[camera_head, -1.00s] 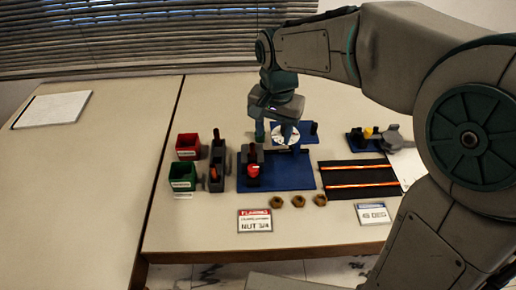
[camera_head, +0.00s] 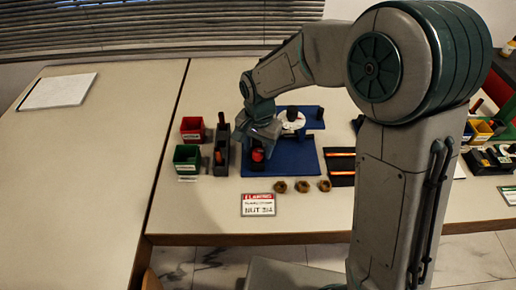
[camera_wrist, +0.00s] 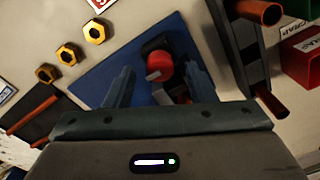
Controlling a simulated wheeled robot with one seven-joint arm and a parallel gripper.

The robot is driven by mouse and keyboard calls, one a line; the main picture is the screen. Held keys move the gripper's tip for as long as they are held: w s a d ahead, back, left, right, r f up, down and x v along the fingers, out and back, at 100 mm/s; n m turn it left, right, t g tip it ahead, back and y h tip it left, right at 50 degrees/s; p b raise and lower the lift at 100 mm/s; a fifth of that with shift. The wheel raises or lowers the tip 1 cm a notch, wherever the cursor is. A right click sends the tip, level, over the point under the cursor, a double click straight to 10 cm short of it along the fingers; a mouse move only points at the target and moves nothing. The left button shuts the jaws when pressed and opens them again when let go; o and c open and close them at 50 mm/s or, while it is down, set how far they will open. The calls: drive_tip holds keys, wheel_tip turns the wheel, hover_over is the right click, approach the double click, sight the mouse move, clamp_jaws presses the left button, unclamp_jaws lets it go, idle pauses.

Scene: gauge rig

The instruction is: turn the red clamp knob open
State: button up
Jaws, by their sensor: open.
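The red clamp knob (camera_wrist: 159,64) shows in the wrist view, on a dark clamp body over a blue base plate (camera_wrist: 92,74). It also shows in the head view (camera_head: 258,155), just below my gripper (camera_head: 262,146). In the wrist view my gripper (camera_wrist: 155,88) is open, with one finger to each side of the knob. The fingertips look apart from the knob; how far above it they are I cannot tell. Part of the clamp is hidden by my gripper in the head view.
A grey holder (camera_head: 221,150) with orange-handled tools stands close left of the blue plate. Red (camera_head: 192,130) and green (camera_head: 187,158) bins are farther left. Several brass nuts (camera_head: 303,186) and a label card (camera_head: 258,204) lie in front. The table at far left is mostly clear.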

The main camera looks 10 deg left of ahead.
drive_tip(key=shift+f, duration=0.7)
drive_tip(key=c, duration=1)
drive_tip(key=shift+o, duration=0.2)
